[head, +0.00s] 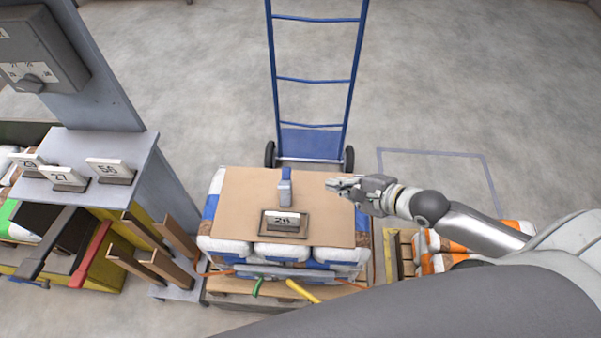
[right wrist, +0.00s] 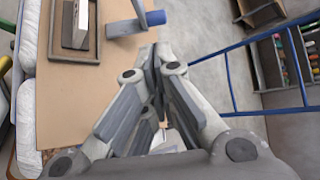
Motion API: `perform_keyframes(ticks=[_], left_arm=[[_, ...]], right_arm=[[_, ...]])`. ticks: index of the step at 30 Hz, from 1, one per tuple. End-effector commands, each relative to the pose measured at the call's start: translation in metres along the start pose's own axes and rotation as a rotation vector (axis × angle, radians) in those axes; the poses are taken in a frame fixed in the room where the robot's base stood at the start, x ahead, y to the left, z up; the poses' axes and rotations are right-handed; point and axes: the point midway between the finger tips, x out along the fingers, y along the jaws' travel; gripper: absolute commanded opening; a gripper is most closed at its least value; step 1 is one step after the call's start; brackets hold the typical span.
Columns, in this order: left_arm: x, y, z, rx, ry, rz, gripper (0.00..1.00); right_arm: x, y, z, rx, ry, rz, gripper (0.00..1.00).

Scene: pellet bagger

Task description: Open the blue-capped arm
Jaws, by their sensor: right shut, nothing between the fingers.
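A short grey arm with a blue cap (head: 285,187) is on the brown cardboard sheet (head: 240,200) that covers a stack of bags. In the head view its blue end points away from me, behind the number plate marked 28 (head: 283,222). In the right wrist view the grey arm (right wrist: 124,28) lies sideways, its blue cap close to the gripper. My right gripper (head: 333,185) is shut and empty, above the sheet and to the right of the arm. I see a gap between them in the head view. My left gripper is not in view.
A blue hand truck (head: 313,138) stands behind the stack. At the left are a grey post with a dial box (head: 40,50), plates marked with numbers, and a red-edged lever (head: 95,253). Orange-white bags (head: 430,245) lie at the right. Open floor lies beyond.

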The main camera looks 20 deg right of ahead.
Motion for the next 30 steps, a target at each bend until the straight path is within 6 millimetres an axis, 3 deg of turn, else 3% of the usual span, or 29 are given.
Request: perform_keyframes(ticks=[5,11,30], left_arm=[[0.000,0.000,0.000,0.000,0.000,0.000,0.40],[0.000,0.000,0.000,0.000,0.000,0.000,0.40],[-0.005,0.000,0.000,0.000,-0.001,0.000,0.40]], right_arm=[[0.001,0.000,0.001,0.057,-0.002,-0.001,0.00],[0.020,-0.001,0.001,0.056,-0.002,-0.002,0.00],[0.120,-0.002,0.002,0.053,-0.002,-0.001,0.00]])
